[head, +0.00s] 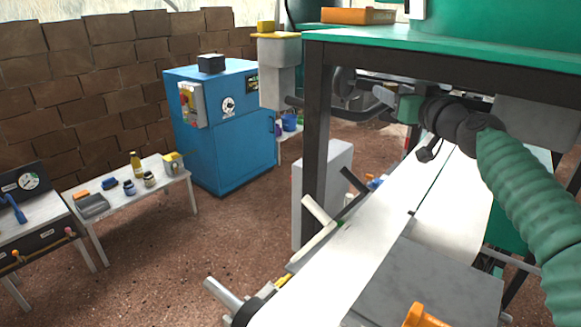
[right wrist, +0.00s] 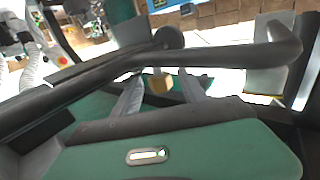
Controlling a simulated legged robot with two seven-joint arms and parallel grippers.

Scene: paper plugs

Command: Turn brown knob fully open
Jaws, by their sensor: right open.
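My right gripper (head: 384,98) is under the green-topped bench, at the end of the green ribbed arm. In the right wrist view its two grey fingers stand apart, so the gripper (right wrist: 160,76) is open. A dark bar (right wrist: 225,57) crosses in front of the fingers; I cannot tell if they touch it. A small tan block-like thing (right wrist: 159,85) shows between the fingers. In the head view, small orange-brown knobs (head: 70,232) sit on a dark gauge panel (head: 45,243) at far left, away from my right gripper. I cannot tell which is the brown knob. My left gripper is not in view.
A white conveyor belt (head: 340,262) runs below my right arm. The bench's dark leg (head: 317,150) stands left of the gripper. A blue cabinet (head: 215,130) and a low white table (head: 120,196) stand behind and left. The brown floor before them is clear.

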